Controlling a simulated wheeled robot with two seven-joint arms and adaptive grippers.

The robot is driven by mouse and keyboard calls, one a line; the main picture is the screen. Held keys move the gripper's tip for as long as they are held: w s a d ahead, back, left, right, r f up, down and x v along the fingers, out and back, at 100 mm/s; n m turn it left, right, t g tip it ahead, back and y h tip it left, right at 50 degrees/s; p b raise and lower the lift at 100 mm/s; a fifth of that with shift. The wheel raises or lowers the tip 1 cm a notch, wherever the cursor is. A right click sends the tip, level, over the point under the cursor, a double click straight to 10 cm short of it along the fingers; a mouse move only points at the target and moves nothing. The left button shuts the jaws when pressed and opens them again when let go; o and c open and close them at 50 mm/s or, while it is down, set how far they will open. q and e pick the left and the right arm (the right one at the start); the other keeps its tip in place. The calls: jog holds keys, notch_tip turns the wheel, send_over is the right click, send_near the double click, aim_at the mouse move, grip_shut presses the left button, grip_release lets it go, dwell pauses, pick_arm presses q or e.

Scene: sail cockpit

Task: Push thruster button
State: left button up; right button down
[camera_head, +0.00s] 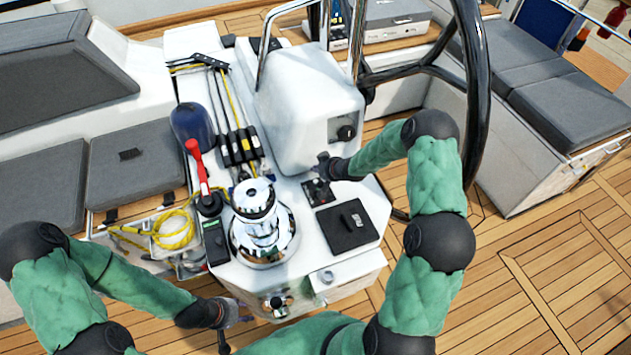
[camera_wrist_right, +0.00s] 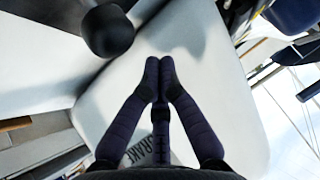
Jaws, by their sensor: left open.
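A small black control panel (camera_head: 318,191) with small controls lies on the white console top, just below my right gripper; I cannot tell which control is the thruster button. My right gripper (camera_head: 322,163) hovers close over the console beside this panel. In the right wrist view my right gripper's fingertips (camera_wrist_right: 159,68) meet with nothing visible between them, over a white surface. Whether they touch it is unclear. My left gripper (camera_head: 238,320) is open and empty, low beside the front of the console.
A chrome winch (camera_head: 258,215), a red-handled lever (camera_head: 198,165) and a black hatch (camera_head: 347,226) stand on the console. The steering wheel (camera_head: 474,90) rises behind my right arm. Wooden deck (camera_head: 540,270) is clear at right.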

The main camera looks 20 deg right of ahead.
aim_at(316, 182)
jog(key=shift+r, duration=0.1)
dwell(0.5)
notch_tip(316, 182, up, 4)
jog(key=p, duration=0.4)
jog(key=shift+w+d+f, duration=0.1)
jog(key=shift+f, duration=0.1)
jog(key=shift+f, duration=0.1)
notch_tip(316, 182, down, 9)
jog(key=b, duration=0.6)
jog(key=shift+b, duration=0.3)
dwell(1.1)
